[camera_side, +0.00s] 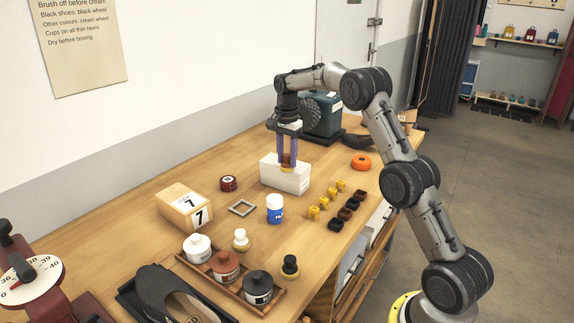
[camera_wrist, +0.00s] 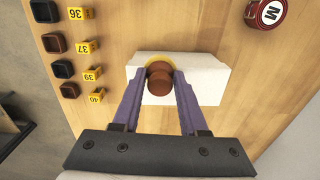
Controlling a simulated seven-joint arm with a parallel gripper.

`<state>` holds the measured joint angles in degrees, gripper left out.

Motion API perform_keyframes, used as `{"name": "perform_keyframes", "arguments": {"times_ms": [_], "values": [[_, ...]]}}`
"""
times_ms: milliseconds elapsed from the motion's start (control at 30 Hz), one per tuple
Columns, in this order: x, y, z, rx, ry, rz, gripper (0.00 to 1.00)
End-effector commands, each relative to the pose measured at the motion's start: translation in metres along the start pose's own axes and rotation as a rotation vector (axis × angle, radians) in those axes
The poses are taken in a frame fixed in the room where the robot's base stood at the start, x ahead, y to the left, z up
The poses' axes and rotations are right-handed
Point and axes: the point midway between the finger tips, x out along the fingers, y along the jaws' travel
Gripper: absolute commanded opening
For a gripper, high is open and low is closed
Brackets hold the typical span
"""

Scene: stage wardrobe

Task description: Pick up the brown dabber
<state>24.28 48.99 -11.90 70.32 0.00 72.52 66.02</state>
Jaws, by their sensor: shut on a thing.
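The brown dabber (camera_wrist: 159,78) has a brown knob and a pale yellow base. My gripper (camera_wrist: 160,85) is shut on it, with one purple finger on each side of the knob. In the side view the dabber (camera_side: 288,162) shows between the fingertips of my gripper (camera_side: 288,160), over a white block (camera_side: 285,178). The white block lies under the dabber in the wrist view too. I cannot tell whether the dabber's base touches the block.
A white dabber (camera_side: 240,240) and a black dabber (camera_side: 290,267) stand near the tray of jars (camera_side: 262,309). Yellow number tags (camera_side: 325,202) and dark blocks (camera_side: 344,213) line the right.

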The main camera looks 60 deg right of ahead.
Motion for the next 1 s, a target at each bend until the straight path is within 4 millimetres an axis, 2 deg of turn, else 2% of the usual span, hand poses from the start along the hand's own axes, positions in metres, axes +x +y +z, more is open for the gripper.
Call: {"name": "perform_keyframes", "arguments": {"times_ms": [333, 567, 867, 1000], "values": [[-0.005, 0.0, 0.0, 0.0, 0.0, 0.001, 0.0], [-0.036, 0.002, 0.001, 0.0, 0.001, -0.003, 0.0], [-0.096, 0.049, 0.022, 0.0, 0.002, -0.004, 0.0], [-0.106, 0.077, 0.034, 0.0, 0.0, 0.0, 0.0]]}}
